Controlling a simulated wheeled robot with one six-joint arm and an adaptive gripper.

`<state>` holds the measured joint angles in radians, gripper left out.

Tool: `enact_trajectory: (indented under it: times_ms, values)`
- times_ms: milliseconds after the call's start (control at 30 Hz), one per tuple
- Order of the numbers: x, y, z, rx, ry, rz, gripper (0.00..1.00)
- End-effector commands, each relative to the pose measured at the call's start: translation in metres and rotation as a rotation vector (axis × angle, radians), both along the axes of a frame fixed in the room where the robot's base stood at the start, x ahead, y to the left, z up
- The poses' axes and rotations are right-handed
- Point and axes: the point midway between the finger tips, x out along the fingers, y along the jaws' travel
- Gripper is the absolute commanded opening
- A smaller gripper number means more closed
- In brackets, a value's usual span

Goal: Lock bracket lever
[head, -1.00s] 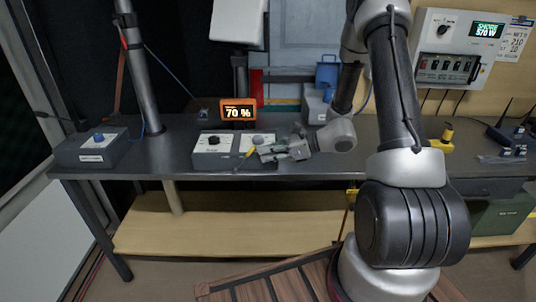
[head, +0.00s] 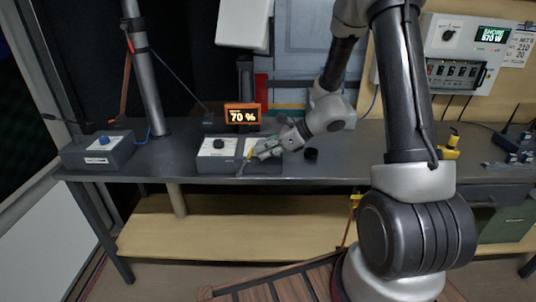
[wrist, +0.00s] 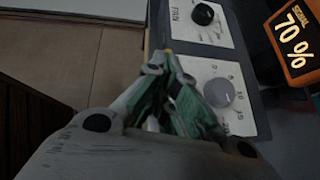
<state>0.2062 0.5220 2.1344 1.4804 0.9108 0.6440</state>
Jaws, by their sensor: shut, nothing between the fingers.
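A grey pole (head: 146,75) stands at the left of the bench, with a black clamp and a red lever-like piece (head: 130,44) near its upper part. I cannot tell for sure that this is the bracket lever, or its lock state. My gripper (head: 254,153) is far to its right and lower, at the grey control box (head: 210,166). In the wrist view the green-padded fingers (wrist: 167,70) are shut and empty, beside the box's grey dial (wrist: 219,93). A small yellow piece shows by the fingertips; contact with the box is unclear.
An orange display reading 70 % (head: 242,114) stands behind the control box. A small black cylinder (head: 311,154) is right of my gripper. The bench (head: 170,158) is clear between the boxes.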

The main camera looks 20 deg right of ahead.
Motion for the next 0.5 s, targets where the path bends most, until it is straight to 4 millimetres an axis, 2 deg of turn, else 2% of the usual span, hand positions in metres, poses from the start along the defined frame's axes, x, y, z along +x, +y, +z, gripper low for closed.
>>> enact_trajectory:
  times_ms: [200,433,500]
  values:
    - [0.007,0.025,0.018,-0.19,0.05,0.009,0.0]
    - [0.014,0.049,0.027,-0.378,0.11,0.011,0.0]
    - [0.016,0.053,0.028,-0.38,0.119,0.005,0.0]
